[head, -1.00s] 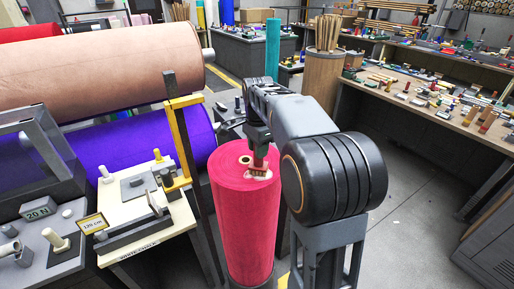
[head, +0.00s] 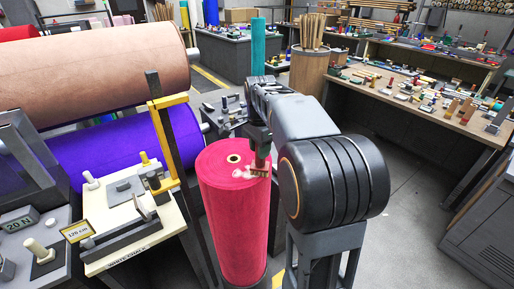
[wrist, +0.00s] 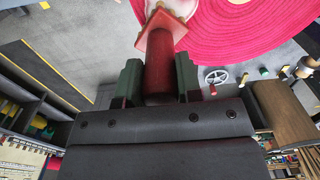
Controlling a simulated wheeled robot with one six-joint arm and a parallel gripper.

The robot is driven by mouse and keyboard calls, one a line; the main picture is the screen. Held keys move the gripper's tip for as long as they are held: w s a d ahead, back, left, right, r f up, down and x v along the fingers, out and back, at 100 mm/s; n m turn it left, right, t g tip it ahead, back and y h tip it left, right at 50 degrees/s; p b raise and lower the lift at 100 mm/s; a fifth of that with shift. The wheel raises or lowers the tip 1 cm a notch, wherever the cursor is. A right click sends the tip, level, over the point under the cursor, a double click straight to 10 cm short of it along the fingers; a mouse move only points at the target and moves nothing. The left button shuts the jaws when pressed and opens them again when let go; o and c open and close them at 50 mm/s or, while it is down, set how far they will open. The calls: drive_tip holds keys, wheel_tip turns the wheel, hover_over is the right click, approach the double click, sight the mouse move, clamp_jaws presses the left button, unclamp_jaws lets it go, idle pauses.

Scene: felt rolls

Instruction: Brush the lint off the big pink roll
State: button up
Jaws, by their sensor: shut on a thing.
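The big pink roll (head: 236,225) stands upright in the head view, with a pale core hole in its top. In the wrist view its ringed top end (wrist: 245,30) fills the upper right. My gripper (head: 259,150) is above the right edge of the roll's top. In the wrist view my gripper (wrist: 159,82) is shut on the red handle of a brush (wrist: 160,62). The brush head (head: 259,169) is at the top's right rim; whether it touches is unclear. White lint (head: 243,174) shows beside the brush head, on the top's near side.
A cream board with tools and a yellow post (head: 120,205) stands close on the left. Large peach (head: 90,75) and purple (head: 95,160) rolls lie behind it. A long workbench (head: 420,105) with small items runs along the right. The floor right of my arm is clear.

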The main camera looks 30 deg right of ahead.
drive_tip(key=shift+r, duration=0.15)
drive_tip(key=shift+r+p, duration=0.7)
drive_tip(key=shift+p, duration=0.05)
drive_tip(key=shift+r+p, duration=0.95)
drive_tip(key=shift+r, duration=1.55)
drive_tip(key=shift+s, duration=0.1)
